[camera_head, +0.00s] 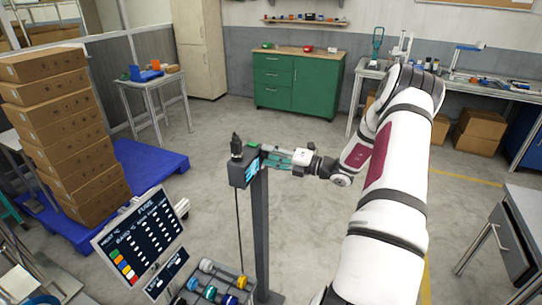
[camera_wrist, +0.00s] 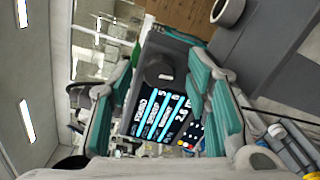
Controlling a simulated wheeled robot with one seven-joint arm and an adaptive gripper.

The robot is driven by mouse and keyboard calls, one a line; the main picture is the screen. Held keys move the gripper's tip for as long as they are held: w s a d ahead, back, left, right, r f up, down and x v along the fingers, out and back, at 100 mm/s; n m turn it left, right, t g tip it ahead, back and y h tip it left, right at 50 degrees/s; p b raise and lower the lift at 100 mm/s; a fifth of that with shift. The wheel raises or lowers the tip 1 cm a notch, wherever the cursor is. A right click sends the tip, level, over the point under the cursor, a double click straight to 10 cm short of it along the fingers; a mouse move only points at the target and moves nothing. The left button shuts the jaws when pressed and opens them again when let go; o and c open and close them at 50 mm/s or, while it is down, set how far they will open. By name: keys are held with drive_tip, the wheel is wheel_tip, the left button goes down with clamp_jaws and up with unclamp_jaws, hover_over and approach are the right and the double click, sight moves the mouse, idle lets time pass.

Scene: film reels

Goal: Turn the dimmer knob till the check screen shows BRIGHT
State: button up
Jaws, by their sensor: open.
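The dimmer knob (camera_wrist: 158,74) is a dark round knob on the grey face of a box (camera_head: 238,173) on top of a post. A dark screen (camera_wrist: 158,112) with cyan bars and white text sits beside it; it also shows edge-on in the head view (camera_head: 252,168). The text is tilted and too small to read surely. My gripper (camera_head: 272,157) is close to the box from the right. In the wrist view its teal pads (camera_wrist: 165,80) are spread wide, with the knob between them in the picture and no visible contact.
A tilted chart board (camera_head: 137,237) and a rack of coloured spools (camera_head: 215,285) stand at the lower left. Stacked cartons (camera_head: 70,135) sit on a blue pallet (camera_head: 150,165). A green cabinet (camera_head: 297,85) and workbench (camera_head: 450,85) are behind.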

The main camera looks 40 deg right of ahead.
drive_tip(key=v, duration=1.2)
idle(0.3)
